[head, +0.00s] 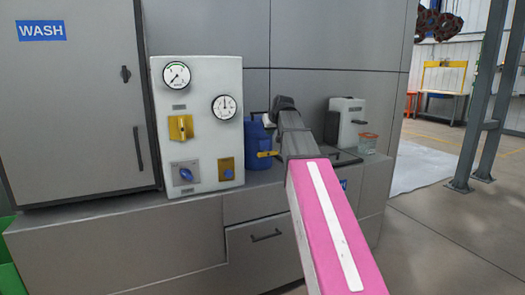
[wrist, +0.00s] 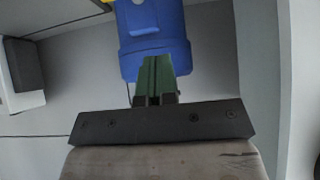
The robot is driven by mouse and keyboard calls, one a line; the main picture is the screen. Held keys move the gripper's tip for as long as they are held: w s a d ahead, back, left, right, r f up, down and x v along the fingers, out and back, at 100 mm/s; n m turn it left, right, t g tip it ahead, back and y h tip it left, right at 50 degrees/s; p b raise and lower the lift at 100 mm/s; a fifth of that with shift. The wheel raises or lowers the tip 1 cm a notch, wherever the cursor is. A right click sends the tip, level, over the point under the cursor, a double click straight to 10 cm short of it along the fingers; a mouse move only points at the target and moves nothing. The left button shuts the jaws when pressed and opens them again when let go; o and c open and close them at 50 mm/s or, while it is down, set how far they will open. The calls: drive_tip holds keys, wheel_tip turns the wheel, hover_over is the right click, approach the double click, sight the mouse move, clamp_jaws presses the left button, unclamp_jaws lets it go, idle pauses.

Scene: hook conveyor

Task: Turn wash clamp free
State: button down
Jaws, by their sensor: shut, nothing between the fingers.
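No part is plainly marked as the wash clamp. My fingers are hidden in the head view.
The WASH cabinet door (head: 75,110) is closed at the left. Two gauges sit on the panel's upper part. Open floor lies at the right, beyond which stands a grey post (head: 484,95).

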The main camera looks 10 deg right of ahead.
drive_tip(key=shift+w+r, duration=0.1)
idle(0.3)
hover_over(268, 154)
drive_tip(key=s+a, duration=0.1)
drive_tip(key=a, duration=0.2)
wheel_tip(268, 154, down, 7)
drive_tip(key=shift+s+f, duration=0.25)
drive_tip(key=shift+f, duration=0.75)
drive_tip(key=shift+s+f, duration=0.2)
drive_tip(key=shift+f, duration=0.8)
